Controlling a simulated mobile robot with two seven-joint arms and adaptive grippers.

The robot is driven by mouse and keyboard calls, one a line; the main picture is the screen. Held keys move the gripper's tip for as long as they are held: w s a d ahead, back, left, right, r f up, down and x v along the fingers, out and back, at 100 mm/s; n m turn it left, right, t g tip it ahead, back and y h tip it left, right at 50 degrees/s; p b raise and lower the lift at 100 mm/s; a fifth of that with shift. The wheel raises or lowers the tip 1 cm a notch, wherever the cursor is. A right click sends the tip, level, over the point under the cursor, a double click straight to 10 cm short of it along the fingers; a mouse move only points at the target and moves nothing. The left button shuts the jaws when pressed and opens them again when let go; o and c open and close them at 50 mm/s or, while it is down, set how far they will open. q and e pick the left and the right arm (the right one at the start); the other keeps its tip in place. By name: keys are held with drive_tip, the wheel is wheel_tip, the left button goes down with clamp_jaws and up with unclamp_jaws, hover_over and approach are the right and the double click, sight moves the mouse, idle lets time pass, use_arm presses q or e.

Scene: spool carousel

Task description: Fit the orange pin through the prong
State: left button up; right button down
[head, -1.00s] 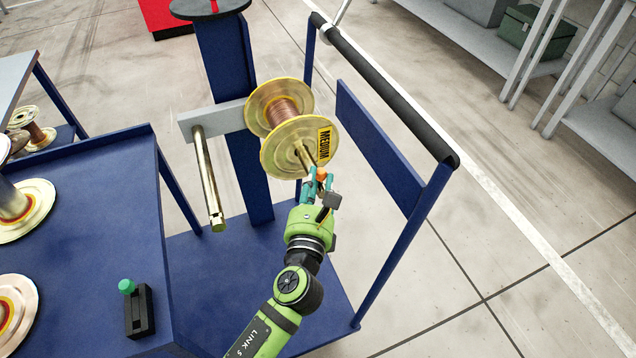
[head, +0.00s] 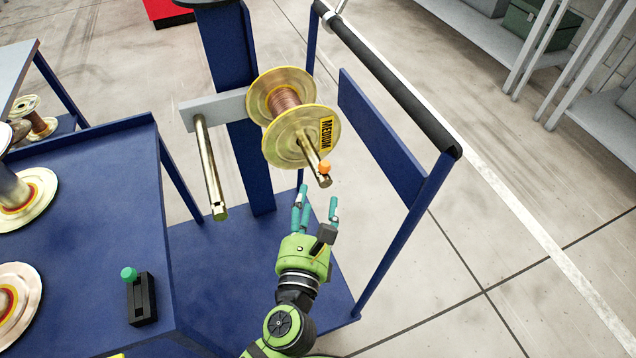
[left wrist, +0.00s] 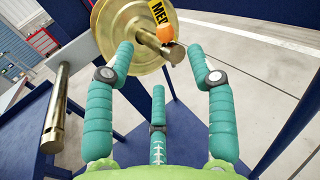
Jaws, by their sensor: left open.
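The orange pin (head: 324,168) sits at the outer end of the right prong (head: 314,157), its round head standing on top of the prong. In the left wrist view the orange head (left wrist: 165,33) shows on the prong tip (left wrist: 174,54); how deep its shaft goes is hidden. A spool labelled MEDIUM (head: 287,150) hangs on the same prong behind the pin. My left gripper (head: 318,203) is open and empty, just below and in front of the prong tip, apart from the pin. Its teal fingers (left wrist: 165,75) are spread in the left wrist view. My right gripper is not in view.
A second, empty prong (head: 209,170) points out at the left of the blue post (head: 250,170). A green-headed pin (head: 129,274) stands in a black holder (head: 141,299) on the blue table (head: 90,220). A black-topped rail (head: 400,90) stands at the right.

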use_arm(q)
drive_tip(key=s, duration=0.4)
drive_tip(key=shift+s+a+r, duration=0.1)
drive_tip(key=shift+a, duration=0.25)
